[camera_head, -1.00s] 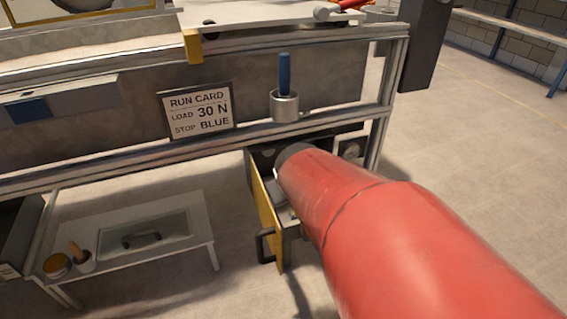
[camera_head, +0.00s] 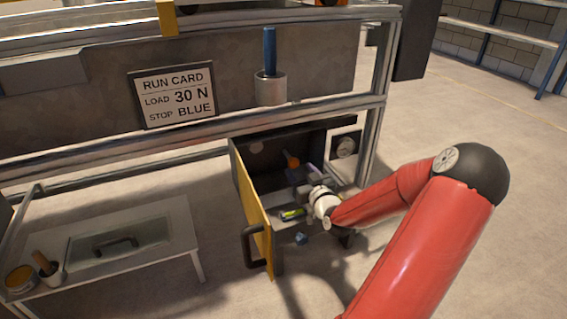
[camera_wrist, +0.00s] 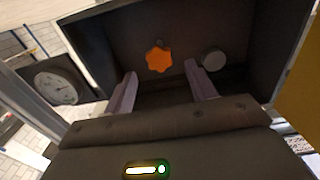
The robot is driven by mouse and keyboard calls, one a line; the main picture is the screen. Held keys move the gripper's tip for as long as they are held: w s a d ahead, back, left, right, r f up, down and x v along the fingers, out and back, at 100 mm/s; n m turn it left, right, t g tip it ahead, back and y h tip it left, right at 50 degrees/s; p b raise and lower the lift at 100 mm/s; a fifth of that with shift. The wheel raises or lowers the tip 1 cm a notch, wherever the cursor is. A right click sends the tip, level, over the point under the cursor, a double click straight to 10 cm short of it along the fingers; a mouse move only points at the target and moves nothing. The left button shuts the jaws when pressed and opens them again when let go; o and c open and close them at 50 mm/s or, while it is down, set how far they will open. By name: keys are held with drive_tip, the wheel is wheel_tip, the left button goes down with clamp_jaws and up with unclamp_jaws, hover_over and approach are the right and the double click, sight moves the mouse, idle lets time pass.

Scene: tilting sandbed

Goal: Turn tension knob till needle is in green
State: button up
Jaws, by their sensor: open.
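An orange lobed knob (camera_head: 291,160) is on the back wall inside an open dark cabinet (camera_head: 232,155); it also shows in the wrist view (camera_wrist: 158,59). My gripper (camera_head: 305,172) reaches into the cabinet mouth, open and empty. In the wrist view, its two fingers (camera_wrist: 162,82) point toward the knob, one to each side of it in the picture, and seem short of it. A round dial gauge (camera_head: 345,146) sits beside the cabinet; it also shows in the wrist view (camera_wrist: 58,84). Its needle and any green band are too small to read.
A grey round knob (camera_wrist: 214,61) sits beside the orange one. The yellow cabinet door (camera_head: 255,215) stands open. A run card (camera_head: 174,95) reads load 30 N, stop blue. A metal cup (camera_head: 270,89) holds a blue-handled tool. A low table (camera_head: 180,222) stands at left.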

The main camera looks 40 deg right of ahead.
sight(295, 163)
drive_tip(key=x, duration=0.7)
drive_tip(key=shift+w+b, duration=0.25)
drive_tip(key=shift+b, duration=0.15)
drive_tip(key=c, duration=1)
drive_tip(key=shift+o, duration=0.2)
